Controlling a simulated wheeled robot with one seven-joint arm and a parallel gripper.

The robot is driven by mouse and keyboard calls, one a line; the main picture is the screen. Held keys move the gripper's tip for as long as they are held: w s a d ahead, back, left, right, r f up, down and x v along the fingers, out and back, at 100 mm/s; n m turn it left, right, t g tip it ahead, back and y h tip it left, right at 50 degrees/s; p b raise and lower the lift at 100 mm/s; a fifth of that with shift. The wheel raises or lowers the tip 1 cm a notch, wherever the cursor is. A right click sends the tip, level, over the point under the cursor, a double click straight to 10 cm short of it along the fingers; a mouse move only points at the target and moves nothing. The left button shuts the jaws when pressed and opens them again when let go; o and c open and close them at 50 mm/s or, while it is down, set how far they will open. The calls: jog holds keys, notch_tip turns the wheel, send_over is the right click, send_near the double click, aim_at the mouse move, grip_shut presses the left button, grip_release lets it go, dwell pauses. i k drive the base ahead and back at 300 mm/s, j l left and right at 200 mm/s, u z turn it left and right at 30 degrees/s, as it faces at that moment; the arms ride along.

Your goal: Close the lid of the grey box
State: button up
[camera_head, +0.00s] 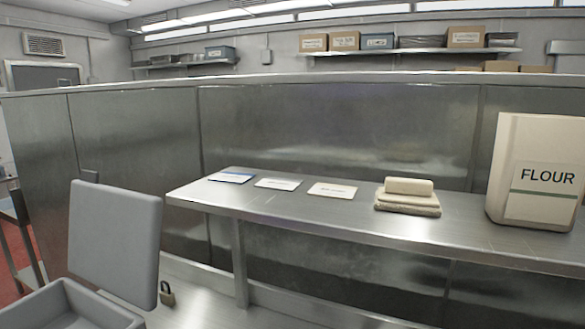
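The grey box (38,308) stands at the lower left, cut off by the bottom edge of the picture. Its lid (115,240) stands open, nearly upright and leaning back a little, at the box's far right side. The part of the box's inside that shows looks empty; the rest is out of view. My gripper is not in view, so its state and its place relative to the lid do not show.
A steel table (290,212) holds a flour container (540,172), folded towels (407,197) and several cards (332,190). A padlock (167,293) sits right of the lid. A steel partition (330,125) rises behind. Shelves with boxes (465,37) hang on the far wall.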

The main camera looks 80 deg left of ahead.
aim_at(115, 233)
jog(key=i+u, duration=0.1)
jog(key=u, duration=1.9)
